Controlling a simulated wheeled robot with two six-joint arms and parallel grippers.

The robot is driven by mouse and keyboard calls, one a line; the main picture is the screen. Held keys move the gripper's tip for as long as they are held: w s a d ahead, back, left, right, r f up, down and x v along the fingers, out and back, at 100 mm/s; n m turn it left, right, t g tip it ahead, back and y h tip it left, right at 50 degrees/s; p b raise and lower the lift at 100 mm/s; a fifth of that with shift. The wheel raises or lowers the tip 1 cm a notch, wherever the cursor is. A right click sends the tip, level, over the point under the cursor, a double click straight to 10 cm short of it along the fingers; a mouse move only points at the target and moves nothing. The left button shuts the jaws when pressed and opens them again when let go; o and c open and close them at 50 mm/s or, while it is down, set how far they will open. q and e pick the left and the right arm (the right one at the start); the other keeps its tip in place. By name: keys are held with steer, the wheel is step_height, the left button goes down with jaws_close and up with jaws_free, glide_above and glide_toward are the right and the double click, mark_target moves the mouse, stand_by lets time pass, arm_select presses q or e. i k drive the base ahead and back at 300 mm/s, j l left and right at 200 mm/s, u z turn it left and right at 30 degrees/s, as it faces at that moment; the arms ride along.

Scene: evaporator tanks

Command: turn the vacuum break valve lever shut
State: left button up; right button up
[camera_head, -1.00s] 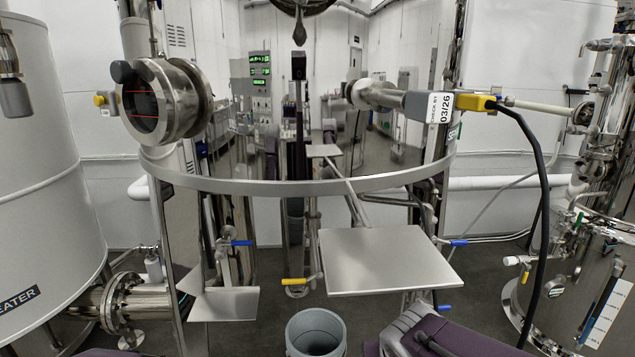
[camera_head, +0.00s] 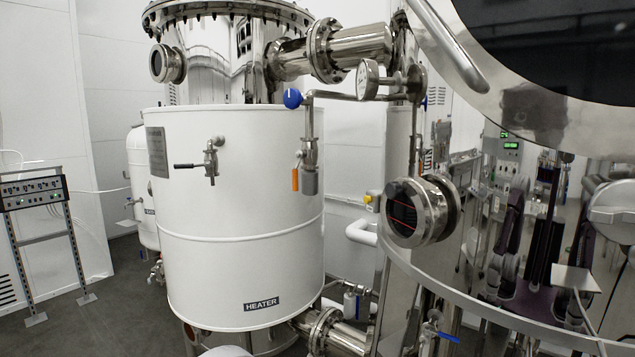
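Several small valves show around the white heater tank. A valve with an orange lever (camera_head: 295,180) hanging straight down sits under a thin pipe at the tank's right side. A blue round knob (camera_head: 292,98) is at the top of that same pipe. A valve with a black lever (camera_head: 184,166) pointing left, level, is on the tank's front. A blue lever (camera_head: 448,337) is low at the right. I can read no label naming any of them as the vacuum break valve. Neither of my grippers is directly in view.
The white heater tank (camera_head: 240,240) fills the left middle. A shiny steel vessel (camera_head: 590,130) with a sight glass (camera_head: 402,214) fills the right and mirrors the room. A control stand (camera_head: 35,193) is at the far left. Floor (camera_head: 90,325) is free between stand and heater tank.

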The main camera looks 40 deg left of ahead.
mark_target(300, 153)
steer(key=k+j+u, duration=0.1)
steer(key=u, duration=1)
steer(key=i+l+u, duration=0.1)
steer(key=l+u, duration=0.25)
